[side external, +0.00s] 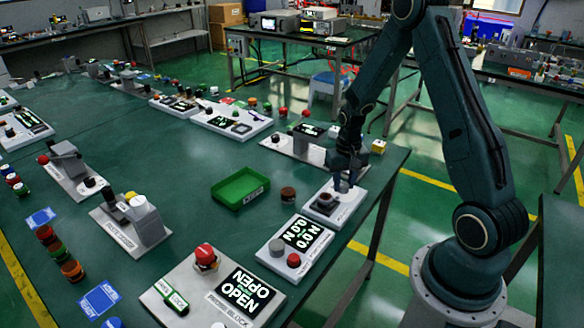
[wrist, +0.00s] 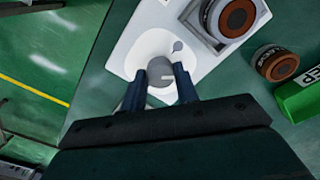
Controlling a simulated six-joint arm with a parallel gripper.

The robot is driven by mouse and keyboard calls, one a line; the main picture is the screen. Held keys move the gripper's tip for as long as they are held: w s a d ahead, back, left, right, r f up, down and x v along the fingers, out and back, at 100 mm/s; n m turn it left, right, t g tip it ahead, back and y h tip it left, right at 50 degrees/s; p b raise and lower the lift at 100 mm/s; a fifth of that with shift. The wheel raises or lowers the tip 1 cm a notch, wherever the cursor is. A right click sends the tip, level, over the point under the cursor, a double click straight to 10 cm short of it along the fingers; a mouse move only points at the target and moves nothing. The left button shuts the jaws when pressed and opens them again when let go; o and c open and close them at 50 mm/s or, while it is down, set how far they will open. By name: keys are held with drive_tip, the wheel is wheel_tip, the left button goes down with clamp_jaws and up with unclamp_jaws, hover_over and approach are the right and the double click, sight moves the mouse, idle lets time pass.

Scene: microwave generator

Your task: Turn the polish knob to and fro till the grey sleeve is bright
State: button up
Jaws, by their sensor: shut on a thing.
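My gripper (wrist: 162,82) is shut on the grey round knob (wrist: 163,71) of a white station (wrist: 146,48). In the side view my gripper (side external: 344,178) points down over the back part of this station (side external: 350,206). A round part with a brown top and a grey sleeve (wrist: 211,14) around it sits in a square holder on the same station, partly cut off at the top edge. The sleeve looks dull grey.
A loose brown-topped round part (wrist: 275,63) stands beside the station, next to a green tray (wrist: 303,98). The table edge is close by the station.

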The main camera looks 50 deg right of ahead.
sight(344, 185)
drive_tip(key=n, duration=0.4)
drive_tip(key=shift+n, duration=0.4)
drive_tip(key=o, duration=1)
drive_tip(key=shift+r, duration=0.1)
wheel_tip(344, 185, up, 14)
drive_tip(key=shift+f, duration=0.15)
idle(0.3)
